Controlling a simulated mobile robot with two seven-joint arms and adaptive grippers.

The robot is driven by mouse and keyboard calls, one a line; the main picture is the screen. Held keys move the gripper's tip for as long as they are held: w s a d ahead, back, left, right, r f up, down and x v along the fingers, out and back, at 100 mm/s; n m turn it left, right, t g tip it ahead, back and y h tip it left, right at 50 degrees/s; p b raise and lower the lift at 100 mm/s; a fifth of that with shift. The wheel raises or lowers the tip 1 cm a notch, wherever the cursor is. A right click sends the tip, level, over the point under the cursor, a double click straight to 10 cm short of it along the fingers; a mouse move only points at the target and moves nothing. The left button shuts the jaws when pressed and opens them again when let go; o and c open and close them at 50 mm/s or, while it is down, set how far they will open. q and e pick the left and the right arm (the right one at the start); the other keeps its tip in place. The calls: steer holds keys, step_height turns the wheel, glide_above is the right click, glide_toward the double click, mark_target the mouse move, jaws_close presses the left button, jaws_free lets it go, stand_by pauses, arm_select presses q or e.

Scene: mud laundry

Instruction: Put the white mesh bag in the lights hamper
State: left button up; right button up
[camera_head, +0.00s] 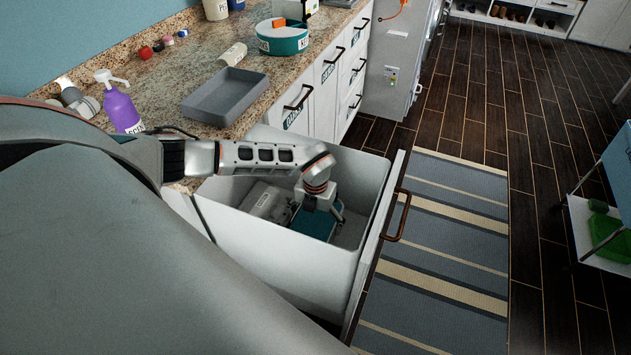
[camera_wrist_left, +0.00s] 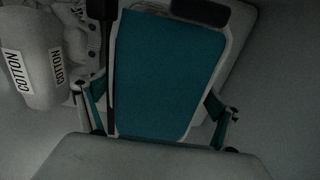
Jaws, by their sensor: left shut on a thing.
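My left gripper (camera_head: 318,212) reaches down inside an open pull-out hamper (camera_head: 285,262). It is shut on a teal-faced item (camera_head: 313,223) with pale edges. In the left wrist view, this teal item (camera_wrist_left: 165,75) lies between the two fingers (camera_wrist_left: 160,118). I cannot tell whether it is the white mesh bag. Pale rolled items labelled COTTON (camera_wrist_left: 32,62) lie beside it in the hamper; they also show in the head view (camera_head: 264,201). The open hamper's own label is not visible. My right gripper is not in view.
The granite counter holds a grey tray (camera_head: 225,95), a purple pump bottle (camera_head: 120,108) and a round teal container (camera_head: 282,38). Closed labelled fronts (camera_head: 328,75) line the counter. The hamper's front panel and handle (camera_head: 398,218) stand out over a striped rug (camera_head: 455,240).

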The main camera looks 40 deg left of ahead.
mark_target(315, 219)
arm_select(q)
steer(key=shift+f, duration=0.1)
steer(key=shift+f, duration=0.1)
steer(key=o, duration=0.9)
step_height(315, 219, up, 12)
steer(key=shift+r+p, duration=0.2)
steer(key=shift+p, duration=0.4)
